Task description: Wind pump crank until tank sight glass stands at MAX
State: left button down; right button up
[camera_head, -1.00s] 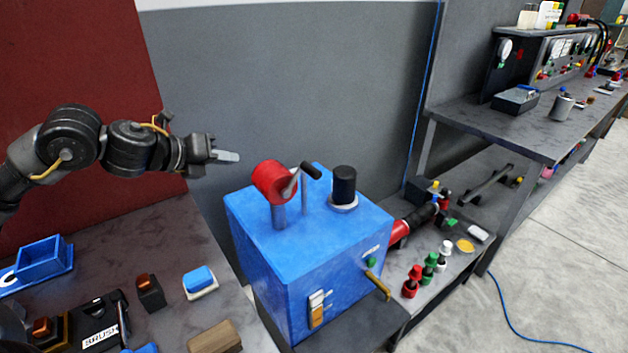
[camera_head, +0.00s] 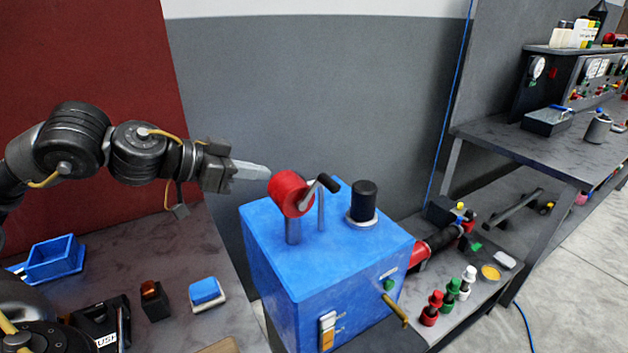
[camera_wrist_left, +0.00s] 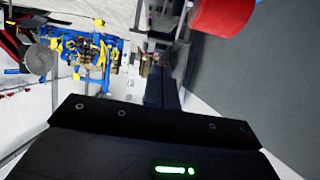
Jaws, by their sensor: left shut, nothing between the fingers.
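The blue tank (camera_head: 330,260) stands in the middle of the head view. On its top is a red pump drum (camera_head: 289,193) with a crank ending in a black handle (camera_head: 329,183). The sight glass (camera_head: 327,331) is on the tank's front face, with an amber lower part and a pale upper part; its marks are too small to read. My left gripper (camera_head: 262,171) is shut and empty, just left of the red drum and apart from the handle. The red drum also shows at the top of the left wrist view (camera_wrist_left: 222,14). My right gripper is not in view.
A black cap (camera_head: 363,200) stands on the tank top beside the crank. A brass lever (camera_head: 395,310) sticks out of the front. Red, green and white knobs (camera_head: 450,295) stand to the right. A blue bin (camera_head: 54,259) and blue-topped block (camera_head: 205,292) lie on the left bench.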

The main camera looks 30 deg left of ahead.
aim_at(327, 180)
pick_arm(q)
jog(key=p+x, duration=0.2)
jog(key=x, duration=1.2)
jog(key=shift+w+r+p, duration=0.1)
jog(key=shift+p, duration=0.25)
jog(key=g+p, duration=0.1)
jog(key=p, duration=0.3)
jog(key=shift+w+d+r+y, duration=0.3)
jog(key=shift+w, duration=0.1)
jog(key=w+f+p, duration=0.1)
jog(key=p, duration=0.1)
jog(key=w+d+p, duration=0.1)
jog(key=p, duration=0.2)
jog(key=shift+d+f+g, duration=0.1)
jog(key=shift+f+g, duration=0.2)
jog(key=shift+f, duration=0.1)
jog(key=shift+p+x, duration=0.9)
jog(key=shift+x, duration=0.45)
jog(key=shift+w+d+f+p, duration=0.1)
jog(key=shift+w+f+p, duration=0.2)
jog(key=shift+f, duration=0.25)
jog(key=shift+w+d+f+p, duration=0.2)
jog(key=shift+f+p, duration=0.1)
jog(key=shift+f, duration=0.3)
